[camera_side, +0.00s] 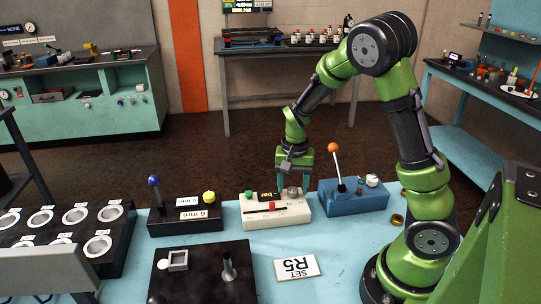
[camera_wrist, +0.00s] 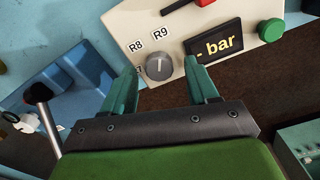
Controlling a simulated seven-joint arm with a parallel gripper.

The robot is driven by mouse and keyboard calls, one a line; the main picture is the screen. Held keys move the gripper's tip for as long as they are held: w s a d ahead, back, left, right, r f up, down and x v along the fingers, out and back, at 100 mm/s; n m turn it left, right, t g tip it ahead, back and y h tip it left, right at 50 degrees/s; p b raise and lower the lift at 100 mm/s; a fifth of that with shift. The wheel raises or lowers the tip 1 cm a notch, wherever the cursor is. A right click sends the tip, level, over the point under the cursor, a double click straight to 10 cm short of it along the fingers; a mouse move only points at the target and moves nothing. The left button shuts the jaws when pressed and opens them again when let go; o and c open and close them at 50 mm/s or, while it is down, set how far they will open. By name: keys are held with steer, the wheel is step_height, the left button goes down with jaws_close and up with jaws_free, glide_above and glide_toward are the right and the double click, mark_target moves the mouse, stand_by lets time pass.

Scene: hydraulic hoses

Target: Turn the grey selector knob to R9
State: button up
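The grey selector knob (camera_wrist: 158,67) sits on a cream control box (camera_wrist: 168,14), beside printed labels R8 (camera_wrist: 135,46) and R9 (camera_wrist: 160,33); another label left of the knob is partly hidden by a finger. A pale line on the knob points roughly up the picture. In the side view the knob (camera_side: 292,192) is at the right end of the box (camera_side: 262,219). My gripper (camera_wrist: 164,78) is open, with its teal fingers on either side of the knob in the wrist view. I cannot tell whether either touches it. My gripper (camera_side: 293,178) is right above the knob in the side view.
The box also has a "- bar" display (camera_wrist: 215,46), a green button (camera_wrist: 271,30) and a red slider (camera_side: 271,206). A blue box with an orange-topped lever (camera_side: 334,148) stands close on the right. A card (camera_side: 297,268) reading "SET R5" lies in front.

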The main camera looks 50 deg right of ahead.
mark_target(292, 188)
step_height(292, 188, up, 17)
stand_by(0.7)
steer(key=shift+f, duration=0.1)
steer(key=s+a+r+n+t+y, duration=0.2)
steer(key=s+a+n+t, duration=0.5)
steer(key=s+a, duration=0.3)
steer(key=a+n, duration=0.1)
steer(key=a, duration=0.3)
steer(key=shift+s+r, duration=0.15)
steer(key=shift+r, duration=0.05)
